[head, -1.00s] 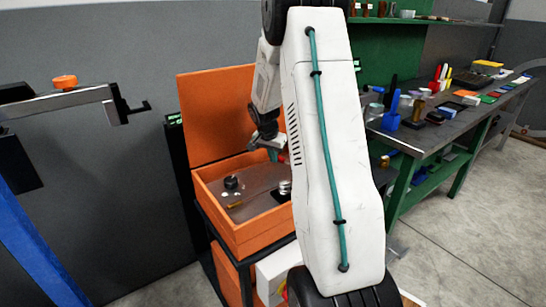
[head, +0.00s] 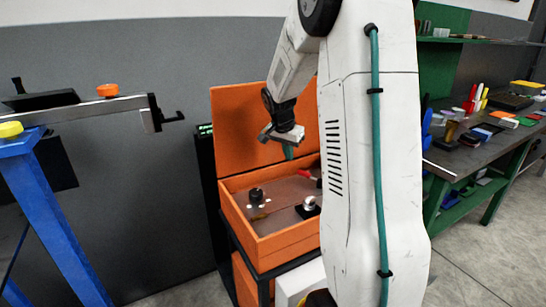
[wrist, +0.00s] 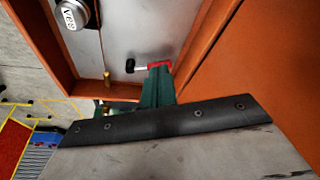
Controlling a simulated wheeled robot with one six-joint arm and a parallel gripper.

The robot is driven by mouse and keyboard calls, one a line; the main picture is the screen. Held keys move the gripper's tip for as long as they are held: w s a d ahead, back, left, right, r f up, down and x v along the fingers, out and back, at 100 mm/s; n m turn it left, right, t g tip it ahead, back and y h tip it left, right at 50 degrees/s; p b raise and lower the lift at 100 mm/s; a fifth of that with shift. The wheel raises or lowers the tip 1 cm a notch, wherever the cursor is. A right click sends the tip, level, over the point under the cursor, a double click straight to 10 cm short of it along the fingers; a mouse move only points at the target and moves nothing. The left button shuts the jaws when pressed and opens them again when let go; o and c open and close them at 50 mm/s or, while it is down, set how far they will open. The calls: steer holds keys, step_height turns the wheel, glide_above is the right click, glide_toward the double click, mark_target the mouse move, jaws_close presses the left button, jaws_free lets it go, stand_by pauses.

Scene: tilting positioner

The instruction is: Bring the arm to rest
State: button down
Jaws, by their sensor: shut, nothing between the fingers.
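My gripper (head: 288,153) hangs above the orange box (head: 262,248) in the head view, fingers pointing down. Its green fingers (wrist: 158,85) show in the wrist view, closed together with nothing between them. The fingertips overlap a red-and-black handled part in that view; I cannot tell from this alone how far above it they are. My white arm link fills the middle right of the head view and hides the box's right side.
Inside the box are a black knob (head: 257,195), a silver round part (head: 310,203) and a red part (head: 305,173). The box's orange lid (head: 240,130) stands up behind. A blue stand (head: 45,225) is at left, a cluttered workbench (head: 455,160) at right.

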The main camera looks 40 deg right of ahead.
steer(key=shift+r, duration=0.1)
steer(key=s+a+r+n+y, duration=0.1)
steer(key=s+a+r+n, duration=0.2)
steer(key=s+a, duration=0.6)
steer(key=s+a+r+n+y, duration=0.1)
steer(key=s+a+r+n, duration=0.2)
steer(key=s+a+n, duration=0.4)
steer(key=s+a+r+n+y, duration=0.1)
steer(key=s+a+r+n, duration=0.2)
steer(key=s+a, duration=0.8)
steer(key=a+n, duration=0.2)
steer(key=a, duration=0.4)
steer(key=shift+a+r+n+t, duration=0.15)
steer(key=shift+a+n+t, duration=0.15)
steer(key=shift+n, duration=0.1)
